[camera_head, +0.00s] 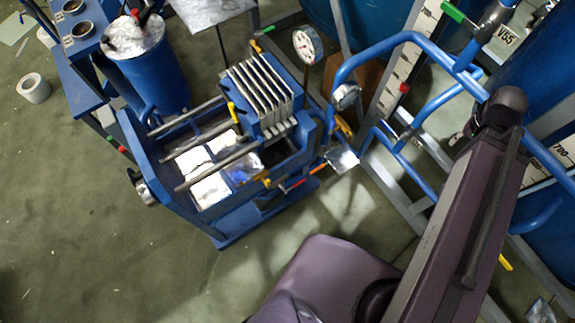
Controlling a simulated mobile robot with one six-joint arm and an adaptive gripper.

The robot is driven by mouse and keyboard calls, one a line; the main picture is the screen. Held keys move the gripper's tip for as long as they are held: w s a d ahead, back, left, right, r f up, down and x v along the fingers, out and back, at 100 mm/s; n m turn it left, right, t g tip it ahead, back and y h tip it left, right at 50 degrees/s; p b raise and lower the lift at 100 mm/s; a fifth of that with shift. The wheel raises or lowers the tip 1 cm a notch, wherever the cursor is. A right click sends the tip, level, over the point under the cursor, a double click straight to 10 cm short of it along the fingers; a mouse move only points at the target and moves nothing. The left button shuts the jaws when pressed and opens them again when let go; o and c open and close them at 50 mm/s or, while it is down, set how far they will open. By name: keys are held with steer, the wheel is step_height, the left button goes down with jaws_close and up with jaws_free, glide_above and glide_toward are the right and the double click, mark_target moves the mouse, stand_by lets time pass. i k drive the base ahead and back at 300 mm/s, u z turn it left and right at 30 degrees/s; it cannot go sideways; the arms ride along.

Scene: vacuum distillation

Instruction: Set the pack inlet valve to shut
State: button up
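A plate pack (262,92) with several upright pale plates stands in a blue frame (165,190) at the middle. I cannot tell for sure which handle is the pack inlet valve. An orange-red lever (305,176) lies slantwise at the frame's lower right corner. A yellow handle (343,126) is at the pack's right, near the blue pipework, and another yellow handle (232,112) is at its left. My arm (455,235) reaches up the right side to a dark joint. My gripper cannot be made out.
A round gauge (307,44) stands behind the pack. Blue pipes (395,42) and large blue tanks (545,75) crowd the right. A blue drum (150,75) stands at the upper left, with a tape roll (33,88) on the floor. The green floor at lower left is clear.

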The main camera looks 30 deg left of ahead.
mark_target(304, 180)
steer(key=u, duration=0.75)
steer(key=k, duration=1.45)
steer(key=u, duration=0.4)
steer(key=i, duration=1)
steer(key=u, duration=0.05)
